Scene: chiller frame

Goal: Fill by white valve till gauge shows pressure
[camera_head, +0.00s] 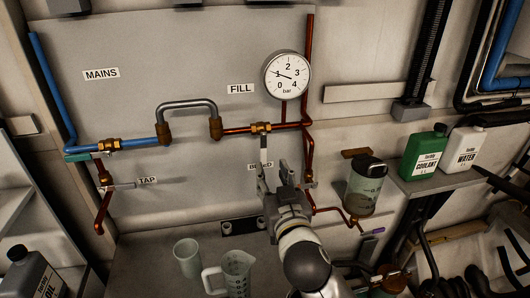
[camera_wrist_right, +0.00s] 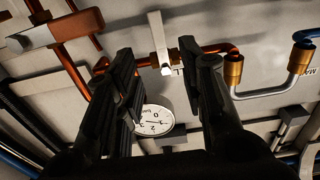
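The white fill valve handle (camera_head: 262,149) hangs down from a brass fitting on the copper pipe, below the FILL label (camera_head: 240,89). In the right wrist view the white handle (camera_wrist_right: 159,40) shows in the gap between my fingers, with space on both sides. My right gripper (camera_head: 277,178) is open at the handle's lower end, partly covering the BLEED label; it also shows in the right wrist view (camera_wrist_right: 158,62). The round white gauge (camera_head: 287,75) has its needle near 1. The gauge appears turned over in the right wrist view (camera_wrist_right: 154,121). My left gripper is not in view.
A copper pipe (camera_head: 309,50) rises right of the gauge. A silver hose loop (camera_head: 187,104) is left of the valve. A clear container (camera_head: 365,186) stands right of my arm. A jug (camera_head: 238,268) and cup (camera_head: 188,258) stand below left. A green coolant bottle (camera_head: 424,152) is on a shelf.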

